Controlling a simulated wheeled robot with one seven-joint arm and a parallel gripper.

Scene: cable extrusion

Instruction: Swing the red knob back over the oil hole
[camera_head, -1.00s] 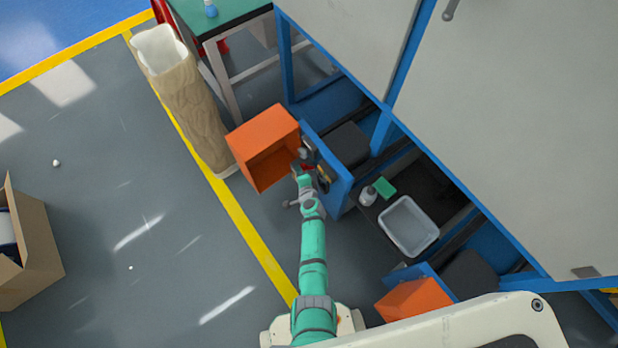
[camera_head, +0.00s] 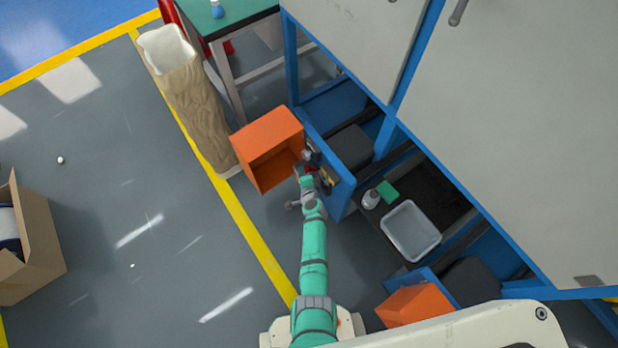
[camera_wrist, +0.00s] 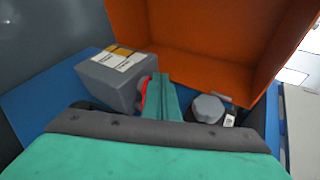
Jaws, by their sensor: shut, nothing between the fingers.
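The red knob (camera_wrist: 146,90) shows as a thin red edge in the wrist view, between a grey block with a yellow-and-white label (camera_wrist: 118,75) and my gripper. In the head view the red knob (camera_head: 311,169) is a small red patch beside my gripper (camera_head: 303,170). My gripper is shut and empty, and its green fingers (camera_wrist: 162,98) lie right against or very close to the knob's right side; I cannot tell whether they touch. A grey round cap (camera_wrist: 208,107) stands to the right of the fingers. I cannot make out the oil hole.
A grey tray (camera_head: 411,231), a white bottle (camera_head: 371,199) and a green block (camera_head: 388,191) lie to the right.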

